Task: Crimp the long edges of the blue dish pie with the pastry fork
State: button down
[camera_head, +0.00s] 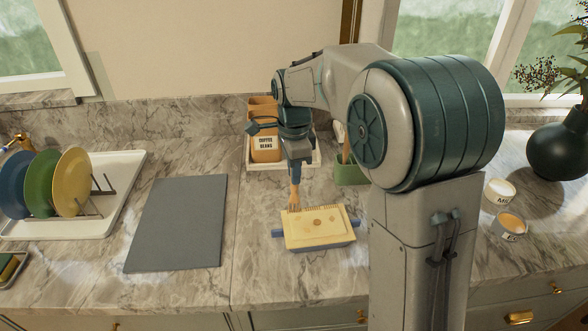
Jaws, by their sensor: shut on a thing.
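The pie (309,231) sits on the counter in front of my arm, in a blue dish (278,234) whose handle ends show at its short sides. Its top crust is pale yellow with several small brownish marks in the middle. The far long edge (300,209) shows a row of small notches; the near long edge looks smooth. My gripper (295,176) points down just behind the pie and is shut on the pastry fork (294,197). The fork's tines are at the far edge, toward its left part; I cannot tell whether they touch the crust.
A grey mat (181,222) lies left of the pie, and a white rack tray (116,190) with plates stands farther left. Behind the gripper are a coffee beans container (266,142) and a green pot (350,172). Small cups (499,191) and a dark vase (562,146) stand at right.

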jog(key=shift+r+p, duration=2.6)
jog(key=shift+r, duration=0.9)
jog(key=shift+f, duration=0.1)
